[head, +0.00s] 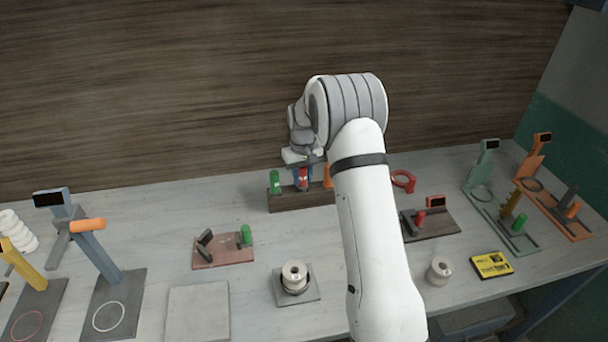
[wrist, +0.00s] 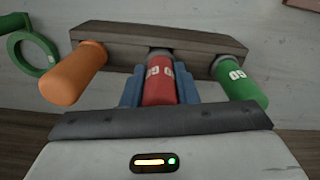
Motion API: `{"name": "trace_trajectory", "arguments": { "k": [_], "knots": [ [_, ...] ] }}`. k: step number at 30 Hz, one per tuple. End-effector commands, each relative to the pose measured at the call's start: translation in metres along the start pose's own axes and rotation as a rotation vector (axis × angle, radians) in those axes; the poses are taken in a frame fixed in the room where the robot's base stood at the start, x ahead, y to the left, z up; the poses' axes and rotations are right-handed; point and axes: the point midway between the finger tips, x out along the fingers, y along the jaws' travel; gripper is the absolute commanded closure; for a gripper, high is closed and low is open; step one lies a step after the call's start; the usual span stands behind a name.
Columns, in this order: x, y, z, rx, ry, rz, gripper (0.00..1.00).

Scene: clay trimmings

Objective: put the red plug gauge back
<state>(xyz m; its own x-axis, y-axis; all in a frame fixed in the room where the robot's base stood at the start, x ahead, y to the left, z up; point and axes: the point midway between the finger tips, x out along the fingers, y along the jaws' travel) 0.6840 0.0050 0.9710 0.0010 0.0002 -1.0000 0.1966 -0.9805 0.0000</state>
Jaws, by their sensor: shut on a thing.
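The red plug gauge (head: 303,184) is upright between the blue fingers of my gripper (head: 301,172), which is shut on it. In the wrist view the red gauge (wrist: 160,82), with white lettering, sits between the blue fingers (wrist: 159,90). Its grey end meets the middle of the dark wooden rack (wrist: 205,47); how deep it sits in the rack is hidden. An orange plug gauge (wrist: 76,74) and a green plug gauge (wrist: 240,82) stand in the rack on either side. In the head view my arm partly hides the rack (head: 287,203).
A red ring (head: 404,180) lies right of the rack in the head view; a green ring (wrist: 35,50) shows in the wrist view. A reddish fixture board (head: 222,258), a spool on a grey plate (head: 313,293) and a yellow device (head: 492,264) stand nearer the front.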

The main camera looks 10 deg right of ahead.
Motion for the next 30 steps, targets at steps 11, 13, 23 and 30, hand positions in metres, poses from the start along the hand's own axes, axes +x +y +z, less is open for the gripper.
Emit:
{"name": "trace_trajectory", "arguments": {
  "k": [11, 13, 23, 30],
  "knots": [
    [0.0069, 0.0006, -0.0001, 0.001, 0.001, 0.0, 0.99],
    [0.009, 0.0007, 0.0, 0.001, 0.001, 0.0, 0.99],
    [0.0095, 0.001, 0.0001, 0.001, 0.001, 0.0, 0.53],
    [0.009, 0.0012, 0.0002, 0.002, 0.001, 0.0, 0.52]
  ]
}}
